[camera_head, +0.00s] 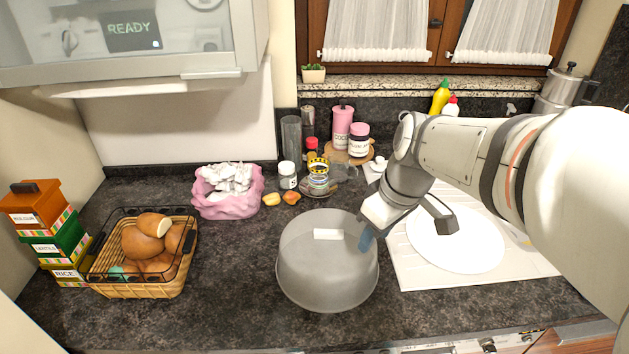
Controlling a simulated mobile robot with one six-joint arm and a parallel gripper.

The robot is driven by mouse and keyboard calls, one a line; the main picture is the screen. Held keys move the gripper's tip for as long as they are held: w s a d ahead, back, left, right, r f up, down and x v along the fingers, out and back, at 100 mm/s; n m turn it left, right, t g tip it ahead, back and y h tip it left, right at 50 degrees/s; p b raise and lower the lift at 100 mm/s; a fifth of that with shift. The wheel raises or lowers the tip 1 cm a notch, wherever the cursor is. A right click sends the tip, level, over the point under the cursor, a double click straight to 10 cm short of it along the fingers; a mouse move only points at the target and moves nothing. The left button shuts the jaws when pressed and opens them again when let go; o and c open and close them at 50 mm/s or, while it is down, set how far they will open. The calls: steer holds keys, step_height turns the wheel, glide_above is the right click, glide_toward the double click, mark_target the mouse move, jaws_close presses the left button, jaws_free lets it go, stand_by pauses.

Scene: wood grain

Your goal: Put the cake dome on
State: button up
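The cake dome (322,285) is a large grey, see-through cover standing on the dark counter at the centre front. A short white bar (328,234) shows at its top. My gripper (407,231) is at the dome's upper right, with its fingers spread wide and nothing seen between them. Its left, bluish fingertip overlaps the dome's right edge in the picture; I cannot tell if it touches. Its right, dark finger is over a round white plate (462,250) on a pale board (415,278). No cake shows; my arm hides part of the plate.
A wire-rimmed basket of bread (142,290) and stacked boxes (45,235) stand at left. A pink bowl (228,205), jars and bottles stand behind the dome. A cabinet (120,45) hangs at upper left. Counter is clear between basket and dome.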

mark_target(329, 231)
steer(key=w+a+n+y, duration=0.1)
steer(key=w+n, duration=0.2)
steer(key=w+a+f+n+g, duration=0.1)
steer(key=w+n, duration=0.2)
steer(key=w, duration=0.1)
steer(key=w+a+f+n+y, duration=0.1)
steer(key=w+n, duration=0.2)
steer(key=shift+w+a+f+y, duration=0.15)
steer(key=shift+w+a+y, duration=0.15)
steer(key=shift+a, duration=0.1)
steer(key=x, duration=0.3)
steer(key=p+x, duration=0.1)
steer(key=x, duration=0.3)
steer(key=shift+s+a, duration=0.15)
steer(key=shift+s, duration=0.15)
jaws_close()
